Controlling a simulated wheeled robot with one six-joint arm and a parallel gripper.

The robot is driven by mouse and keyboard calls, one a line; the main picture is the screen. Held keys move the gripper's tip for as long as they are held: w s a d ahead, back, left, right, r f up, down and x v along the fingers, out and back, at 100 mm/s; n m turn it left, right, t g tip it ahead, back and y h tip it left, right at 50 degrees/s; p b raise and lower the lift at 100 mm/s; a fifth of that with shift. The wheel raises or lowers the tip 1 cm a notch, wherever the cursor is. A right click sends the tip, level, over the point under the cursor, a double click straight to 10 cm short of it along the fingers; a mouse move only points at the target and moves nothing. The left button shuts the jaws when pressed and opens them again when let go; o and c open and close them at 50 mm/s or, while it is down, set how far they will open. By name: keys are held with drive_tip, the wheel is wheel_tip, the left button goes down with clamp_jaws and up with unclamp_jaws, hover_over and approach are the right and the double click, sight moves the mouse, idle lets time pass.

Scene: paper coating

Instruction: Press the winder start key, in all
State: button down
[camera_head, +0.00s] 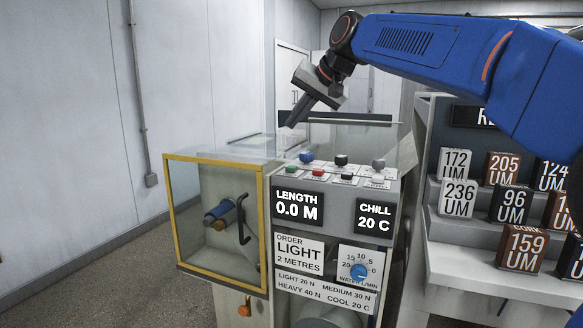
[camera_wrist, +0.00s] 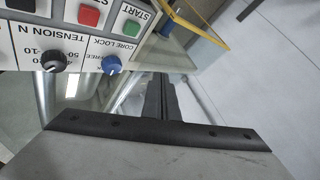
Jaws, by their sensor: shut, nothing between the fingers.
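The winder start key appears to be the green key (camera_wrist: 132,28), with an upside-down START label beside it in the wrist view. In the head view the green key (camera_head: 291,170) sits at the left of the machine's top panel. My gripper (camera_head: 291,122) is shut and empty, well above the panel's left end and pointing down. In the wrist view its shut fingers (camera_wrist: 158,82) are apart from the green key. The length display (camera_head: 297,205) reads 0.0 M.
A red key (camera_wrist: 89,17), a blue core lock knob (camera_wrist: 112,65) and a black tension knob (camera_wrist: 53,62) are close to the green key. A yellow-framed clear guard (camera_head: 167,220) stands left of the panel. A rack of labelled blocks (camera_head: 458,198) stands at right.

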sight(295, 167)
drive_tip(key=shift+f, duration=0.15)
drive_tip(key=shift+f, duration=4.25)
drive_tip(key=shift+f, duration=0.15)
drive_tip(key=shift+f, duration=0.3)
